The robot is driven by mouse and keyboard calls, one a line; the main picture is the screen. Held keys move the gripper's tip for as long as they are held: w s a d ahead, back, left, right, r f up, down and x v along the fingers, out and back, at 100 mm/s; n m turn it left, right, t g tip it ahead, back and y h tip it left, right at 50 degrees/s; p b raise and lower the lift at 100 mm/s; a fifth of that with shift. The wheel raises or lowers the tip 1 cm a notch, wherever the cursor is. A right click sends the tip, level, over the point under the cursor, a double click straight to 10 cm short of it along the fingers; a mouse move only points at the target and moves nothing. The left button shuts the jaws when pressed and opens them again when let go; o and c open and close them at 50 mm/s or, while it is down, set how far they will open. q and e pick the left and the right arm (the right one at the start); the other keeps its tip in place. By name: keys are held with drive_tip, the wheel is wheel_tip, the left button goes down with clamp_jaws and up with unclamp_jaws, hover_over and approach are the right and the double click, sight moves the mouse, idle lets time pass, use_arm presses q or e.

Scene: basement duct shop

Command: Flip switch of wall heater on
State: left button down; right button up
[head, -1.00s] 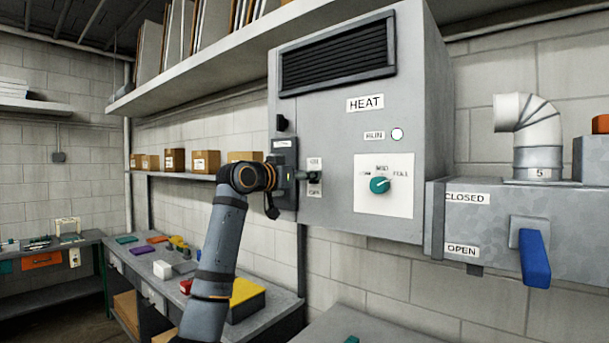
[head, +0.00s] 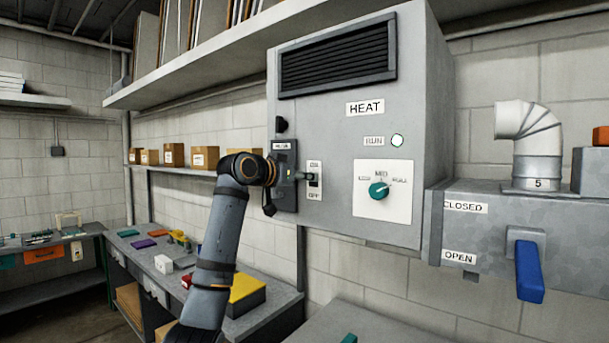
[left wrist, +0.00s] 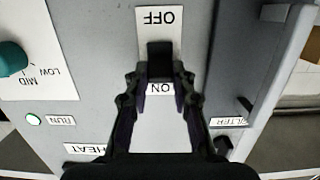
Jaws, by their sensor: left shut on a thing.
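The wall heater (head: 340,200) is a grey box marked HEAT on the block wall. Its black switch (head: 315,181) sits on a white plate between ON above and OFF below. In the left wrist view, which is upside down, the switch (left wrist: 160,60) stands between the two words, its near end by ON. My left gripper (head: 303,176) reaches it from the left; in the wrist view its fingertips (left wrist: 160,88) lie either side of the switch, shut on it. The RUN lamp (head: 397,141) is pale with a green tint. My right gripper is out of view.
A teal dial (head: 379,190) is right of the switch. A dark filter panel (head: 285,165) is close on the left. A duct box with a blue lever (head: 529,270) stands at right. Below left is a workbench (head: 255,325) with loose items.

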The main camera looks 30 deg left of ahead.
use_arm(q)
drive_tip(key=c, duration=1.1)
unclamp_jaws()
drive_tip(key=shift+r, duration=0.1)
drive_tip(key=shift+s, duration=0.1)
drive_tip(key=s, duration=0.4)
drive_tip(key=s+r, duration=0.1)
drive_tip(key=s, duration=0.3)
drive_tip(key=s+a, duration=0.1)
drive_tip(key=s, duration=0.3)
drive_tip(key=shift+r, duration=0.25)
drive_tip(key=shift+w, duration=0.15)
